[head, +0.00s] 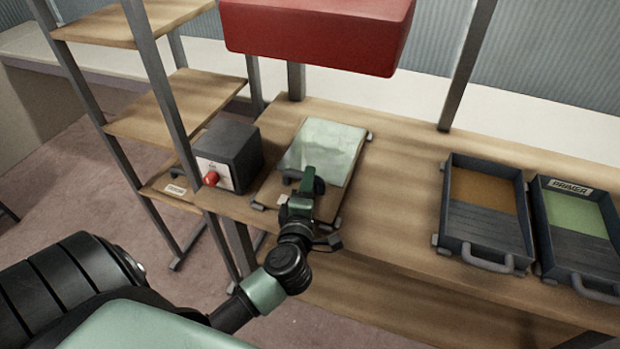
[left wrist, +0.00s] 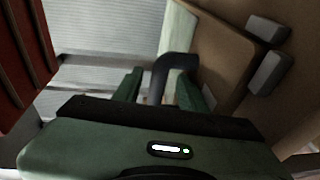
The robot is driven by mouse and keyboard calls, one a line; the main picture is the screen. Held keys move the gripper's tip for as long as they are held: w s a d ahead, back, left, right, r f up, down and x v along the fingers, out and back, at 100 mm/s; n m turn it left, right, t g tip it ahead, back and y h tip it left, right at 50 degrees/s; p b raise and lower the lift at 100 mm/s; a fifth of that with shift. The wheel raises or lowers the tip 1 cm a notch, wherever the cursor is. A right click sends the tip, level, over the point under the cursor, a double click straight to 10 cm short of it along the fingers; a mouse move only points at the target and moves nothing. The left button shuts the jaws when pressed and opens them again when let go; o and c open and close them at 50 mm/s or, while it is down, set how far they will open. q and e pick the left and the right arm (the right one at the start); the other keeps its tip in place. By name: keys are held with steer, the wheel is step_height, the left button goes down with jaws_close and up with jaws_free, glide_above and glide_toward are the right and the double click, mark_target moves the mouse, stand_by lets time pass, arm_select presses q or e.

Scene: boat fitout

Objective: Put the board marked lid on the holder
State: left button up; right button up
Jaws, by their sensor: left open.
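A pale greenish-white board (head: 335,138) lies on the workbench over a wooden base with grey corner pieces (head: 369,136). I cannot read a lid mark on it, nor tell for sure whether the base is the holder. A dark handle (head: 291,174) stands at the board's near end. My left gripper (head: 308,180) is over this near end, its jaws open. In the left wrist view the dark handle (left wrist: 176,62) shows between the green fingers (left wrist: 163,92), around it without a visible grip. The board's pale edge (left wrist: 181,32) shows behind. My right gripper is not in view.
A dark box with a red button (head: 230,155) stands close left of the board. A shelf rack (head: 165,105) is further left. A red cabinet (head: 315,30) hangs above. Two trays (head: 483,245), one labelled PRIMER (head: 570,188), sit right. The bench between is clear.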

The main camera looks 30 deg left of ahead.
arm_select(q)
steer(key=v, duration=0.9)
steer(key=shift+s+d+b, duration=0.1)
steer(key=shift+s+b, duration=0.2)
steer(key=shift+b, duration=0.05)
stand_by(0.8)
